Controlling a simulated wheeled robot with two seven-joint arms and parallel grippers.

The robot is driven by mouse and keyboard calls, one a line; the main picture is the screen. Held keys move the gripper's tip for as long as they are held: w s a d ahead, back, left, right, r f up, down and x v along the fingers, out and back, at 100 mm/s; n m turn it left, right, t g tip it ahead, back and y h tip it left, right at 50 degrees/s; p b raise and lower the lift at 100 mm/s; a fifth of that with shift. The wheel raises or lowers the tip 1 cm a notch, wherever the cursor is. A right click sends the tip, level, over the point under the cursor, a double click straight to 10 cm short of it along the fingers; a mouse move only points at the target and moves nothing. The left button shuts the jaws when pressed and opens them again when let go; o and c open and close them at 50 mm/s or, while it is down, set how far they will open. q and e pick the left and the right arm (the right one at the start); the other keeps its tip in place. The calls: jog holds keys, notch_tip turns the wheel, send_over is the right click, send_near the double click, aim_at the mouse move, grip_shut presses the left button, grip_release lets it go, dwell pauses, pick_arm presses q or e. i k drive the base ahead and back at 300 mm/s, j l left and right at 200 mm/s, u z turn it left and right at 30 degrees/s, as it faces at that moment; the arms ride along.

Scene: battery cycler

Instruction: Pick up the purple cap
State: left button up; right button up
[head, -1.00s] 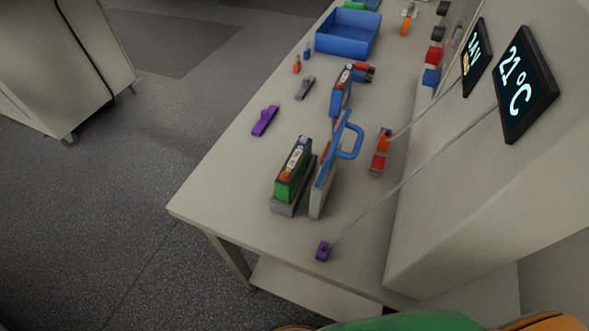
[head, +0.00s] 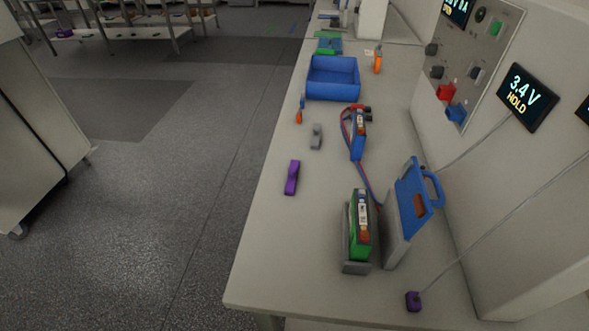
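A long purple piece (head: 292,178) lies flat near the left edge of the grey bench, apart from other things; it looks like the purple cap. A second, smaller purple piece (head: 413,301) sits at the near right of the bench at the end of a thin cable. I cannot tell for certain which one is the cap. Neither of my grippers is in the head view.
A green battery (head: 359,240) stands in a grey holder beside a blue-handled fixture (head: 414,198). A grey clip (head: 316,137), a blue cell (head: 358,135) and a blue bin (head: 333,78) are farther back. The cycler cabinet (head: 490,160) bounds the right. Bench around the long purple piece is clear.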

aim_at(293, 171)
jog(key=i+j+z, duration=0.1)
jog(key=j+z, duration=0.75)
jog(key=j, duration=0.2)
jog(key=j+z, duration=0.45)
jog(key=j, duration=0.15)
jog(key=k+j+z, duration=0.15)
jog(key=j+z, duration=0.3)
jog(key=k+j+z, duration=0.2)
jog(key=j+z, duration=0.2)
jog(key=j, duration=0.15)
jog(key=j+z, duration=0.5)
jog(key=k+j+z, duration=0.15)
jog(key=j+z, duration=0.3)
jog(key=j, duration=0.25)
